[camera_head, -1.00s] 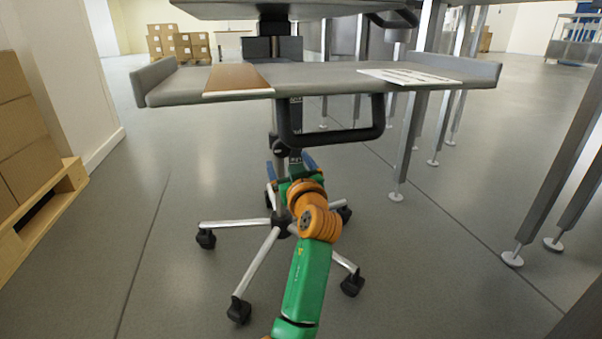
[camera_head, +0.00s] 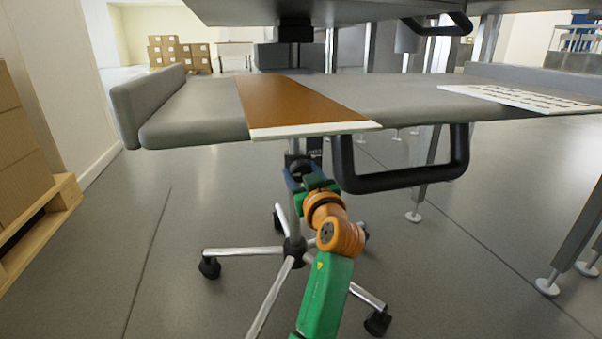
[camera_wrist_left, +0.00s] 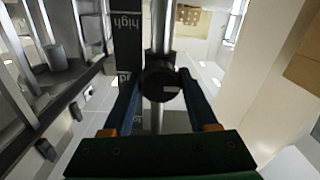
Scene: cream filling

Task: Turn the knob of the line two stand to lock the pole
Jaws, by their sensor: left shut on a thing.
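The wheeled stand has a metal pole (camera_wrist_left: 162,28) with a round black knob (camera_wrist_left: 160,80), seen close in the left wrist view. In the head view the knob (camera_head: 300,166) is below the stand's grey tray (camera_head: 190,118), partly hidden by my gripper. My left gripper (camera_wrist_left: 160,88) has its two blue fingers on either side of the knob and is shut on it. In the head view my left gripper (camera_head: 297,178) is at the pole, with the green and orange arm below it. A dark plate marked "high" (camera_wrist_left: 124,35) is beside the pole. My right gripper is not in view.
A black loop handle (camera_head: 403,180) hangs under the tray, just right of my gripper. The stand's legs (camera_head: 240,252) spread on casters below. Metal table legs (camera_head: 575,235) stand at right. A pallet with boxes (camera_head: 45,215) is at left. Floor between is clear.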

